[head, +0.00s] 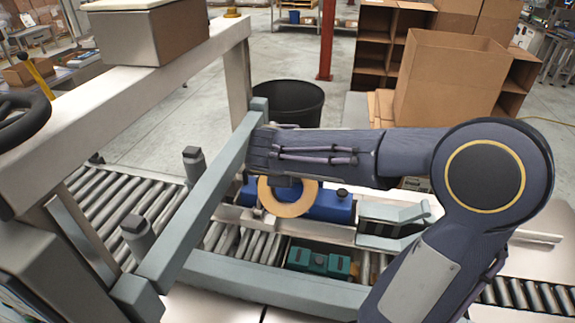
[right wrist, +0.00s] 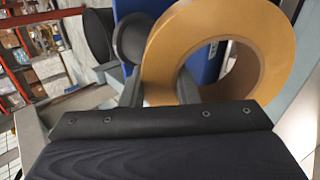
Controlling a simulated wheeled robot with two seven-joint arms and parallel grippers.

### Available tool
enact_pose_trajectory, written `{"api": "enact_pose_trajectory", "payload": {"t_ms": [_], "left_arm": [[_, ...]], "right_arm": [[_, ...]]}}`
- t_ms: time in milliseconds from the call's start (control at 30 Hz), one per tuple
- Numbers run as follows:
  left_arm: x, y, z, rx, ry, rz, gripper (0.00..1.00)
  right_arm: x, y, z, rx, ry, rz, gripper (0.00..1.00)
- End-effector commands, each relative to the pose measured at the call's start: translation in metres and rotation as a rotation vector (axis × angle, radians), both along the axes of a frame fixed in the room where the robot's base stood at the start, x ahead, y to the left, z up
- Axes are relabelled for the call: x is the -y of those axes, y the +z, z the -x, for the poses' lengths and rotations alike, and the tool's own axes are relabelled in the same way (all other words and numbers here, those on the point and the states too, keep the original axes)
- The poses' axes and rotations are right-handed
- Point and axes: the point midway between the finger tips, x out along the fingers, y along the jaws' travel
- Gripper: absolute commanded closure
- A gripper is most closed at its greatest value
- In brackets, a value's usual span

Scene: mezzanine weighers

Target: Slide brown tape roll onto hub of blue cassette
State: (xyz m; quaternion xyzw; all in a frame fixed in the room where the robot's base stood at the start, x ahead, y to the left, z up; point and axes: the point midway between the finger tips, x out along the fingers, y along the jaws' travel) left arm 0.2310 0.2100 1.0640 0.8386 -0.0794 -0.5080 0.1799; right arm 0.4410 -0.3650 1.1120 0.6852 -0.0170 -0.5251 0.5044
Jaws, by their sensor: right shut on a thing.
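The brown tape roll (head: 290,208) is a flat ring hanging upright below my right gripper (head: 284,182). In the right wrist view my right gripper (right wrist: 159,88) is shut on the rim of the tape roll (right wrist: 265,22), one finger showing inside the ring's hole. The blue cassette (head: 330,208) stands behind the roll in the head view, partly covered by it and my arm. In the right wrist view its blue face (right wrist: 201,63) shows through the hole. A dark flanged hub (right wrist: 134,42) shows left of the roll, apart from the hole. My left gripper is not in view.
A grey-green bar (head: 205,205) crosses left of the gripper. A teal unit (head: 318,262) sits on the rollers in front. A grey bracket (head: 392,214) stands right of the cassette. A black bin (head: 288,103) and cardboard boxes (head: 450,75) are behind.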

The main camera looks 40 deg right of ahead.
Motion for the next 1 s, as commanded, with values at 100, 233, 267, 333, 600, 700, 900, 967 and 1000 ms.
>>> {"api": "enact_pose_trajectory", "payload": {"t_ms": [100,233,267,333,600,700,900,967,1000], "left_arm": [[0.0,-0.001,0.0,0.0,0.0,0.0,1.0],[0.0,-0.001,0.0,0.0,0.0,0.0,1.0],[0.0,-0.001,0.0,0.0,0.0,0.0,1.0],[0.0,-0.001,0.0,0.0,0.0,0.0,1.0],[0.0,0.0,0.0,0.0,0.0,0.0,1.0],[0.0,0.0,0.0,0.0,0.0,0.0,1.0],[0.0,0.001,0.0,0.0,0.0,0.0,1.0],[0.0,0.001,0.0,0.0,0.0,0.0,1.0],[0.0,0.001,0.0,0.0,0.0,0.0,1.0]], "right_arm": [[0.004,-0.007,0.003,-0.016,-0.013,0.0,1.0],[0.007,-0.007,0.0,-0.016,-0.013,0.0,1.0],[0.008,-0.007,0.0,-0.016,-0.013,0.0,1.0],[0.011,-0.006,-0.002,-0.015,-0.012,0.001,1.0],[0.02,-0.004,-0.01,-0.009,-0.012,0.004,1.0],[0.023,-0.003,-0.013,-0.008,-0.011,0.005,1.0],[0.03,-0.002,-0.018,-0.005,-0.01,0.007,1.0],[0.031,-0.002,-0.02,-0.004,-0.01,0.008,1.0],[0.033,-0.002,-0.021,-0.005,-0.008,0.008,1.0]]}}
